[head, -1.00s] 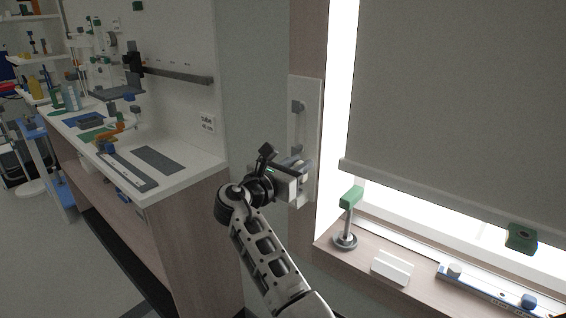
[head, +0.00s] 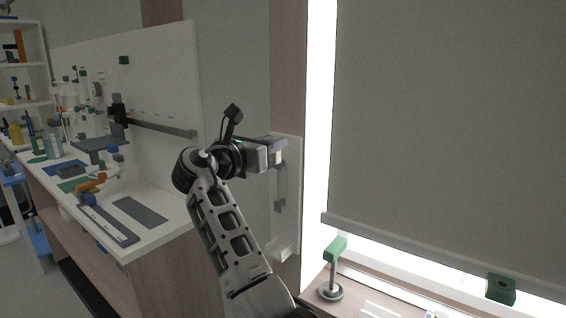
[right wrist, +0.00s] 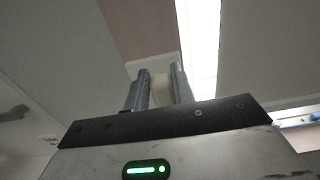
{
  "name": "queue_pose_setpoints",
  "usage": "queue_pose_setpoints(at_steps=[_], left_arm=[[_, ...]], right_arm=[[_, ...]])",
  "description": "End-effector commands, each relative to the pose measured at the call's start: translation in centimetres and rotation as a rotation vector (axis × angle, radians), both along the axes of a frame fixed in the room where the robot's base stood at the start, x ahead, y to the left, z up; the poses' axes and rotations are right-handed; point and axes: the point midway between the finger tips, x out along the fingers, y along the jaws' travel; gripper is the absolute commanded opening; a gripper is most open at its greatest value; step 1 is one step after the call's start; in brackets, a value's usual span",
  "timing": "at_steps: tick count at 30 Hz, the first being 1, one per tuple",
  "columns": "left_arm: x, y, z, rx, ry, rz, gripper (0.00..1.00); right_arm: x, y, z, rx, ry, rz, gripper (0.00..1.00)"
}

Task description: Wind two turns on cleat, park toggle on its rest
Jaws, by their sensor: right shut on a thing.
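My right gripper (head: 275,152) is shut at the upper part of a pale upright plate (head: 292,180) beside the window. In the right wrist view, a cream thing (right wrist: 160,92) shows between its two grey fingers; I take it for the toggle, but its shape is mostly hidden. The grey cleat (head: 280,204) is on the plate, its lower end below the gripper and its upper part hidden behind it. A small white block (head: 283,249), perhaps the rest, juts from the plate's foot. I cannot make out the cord or any turns. My left gripper is out of view.
A grey blind (head: 440,130) covers the window at right, with a green block (head: 501,289) at its lower edge. A green-topped post (head: 335,250) stands on the sill. A cluttered white counter (head: 165,235) lies at left.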

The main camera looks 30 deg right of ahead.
Motion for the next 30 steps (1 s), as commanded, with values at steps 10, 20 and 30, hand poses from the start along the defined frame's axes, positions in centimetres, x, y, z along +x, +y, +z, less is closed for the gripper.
queue_pose_setpoints(at_steps=[10, 20, 30], left_arm=[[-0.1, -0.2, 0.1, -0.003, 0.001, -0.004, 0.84], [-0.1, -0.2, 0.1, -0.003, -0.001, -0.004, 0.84], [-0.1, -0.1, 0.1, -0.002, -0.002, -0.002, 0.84]], right_arm=[[1.4, 0.6, 0.5, 0.0, -0.003, 0.0, 0.0], [0.8, 2.1, 0.4, 0.001, -0.002, 0.003, 0.0], [-1.3, 6.9, 0.4, 0.001, -0.002, 0.0, 0.0]])
